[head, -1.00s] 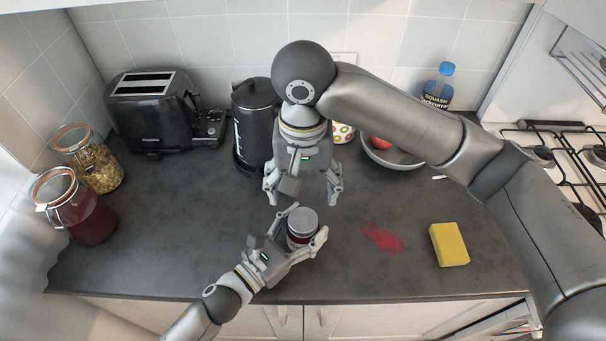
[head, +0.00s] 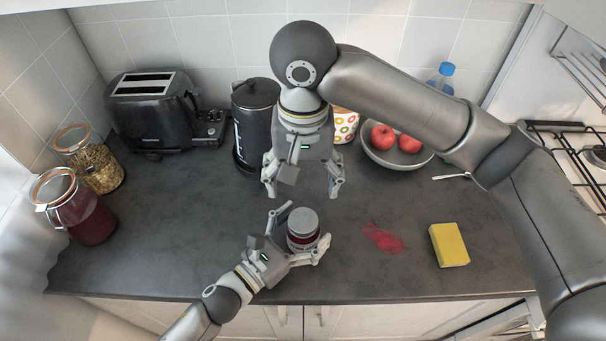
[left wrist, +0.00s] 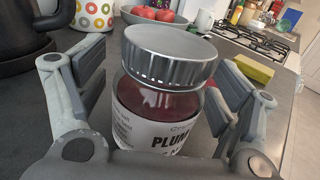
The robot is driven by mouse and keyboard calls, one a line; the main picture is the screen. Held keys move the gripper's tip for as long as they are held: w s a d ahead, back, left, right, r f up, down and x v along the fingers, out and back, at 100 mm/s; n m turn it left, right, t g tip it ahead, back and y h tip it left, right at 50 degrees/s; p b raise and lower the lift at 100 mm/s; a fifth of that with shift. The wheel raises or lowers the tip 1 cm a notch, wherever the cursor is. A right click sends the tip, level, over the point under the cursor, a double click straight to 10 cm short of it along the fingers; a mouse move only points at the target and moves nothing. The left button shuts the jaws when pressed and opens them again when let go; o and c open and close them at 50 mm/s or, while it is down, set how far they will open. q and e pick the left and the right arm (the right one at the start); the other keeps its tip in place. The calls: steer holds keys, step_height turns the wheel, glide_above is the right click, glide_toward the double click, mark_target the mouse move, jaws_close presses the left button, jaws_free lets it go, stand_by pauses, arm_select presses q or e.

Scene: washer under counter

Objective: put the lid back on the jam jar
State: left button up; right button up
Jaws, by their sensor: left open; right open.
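The jam jar (head: 303,239) stands upright on the dark counter, with dark red jam and a white "PLUM" label on the glass (left wrist: 165,125) in the left wrist view. The grey metal lid (head: 302,221) sits on top of the jar and looks level and seated; its ribbed rim shows in the left wrist view (left wrist: 170,55). My left gripper (head: 307,224) is open, with one finger on each side of the jar and gaps beside the glass. My right gripper (head: 302,192) is open and empty, above and behind the jar, apart from the lid.
A red smear (head: 383,238) and a yellow sponge (head: 449,244) lie right of the jar. A bowl (head: 385,156) with apples, a spoon (head: 452,177), a kettle (head: 255,120) and a toaster (head: 150,112) stand behind. Two clip jars (head: 88,215) (head: 98,170) are at left.

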arm_select(q)
steer(key=v, duration=1.2)
steer(key=shift+r, duration=0.1)
stand_by(0.5)
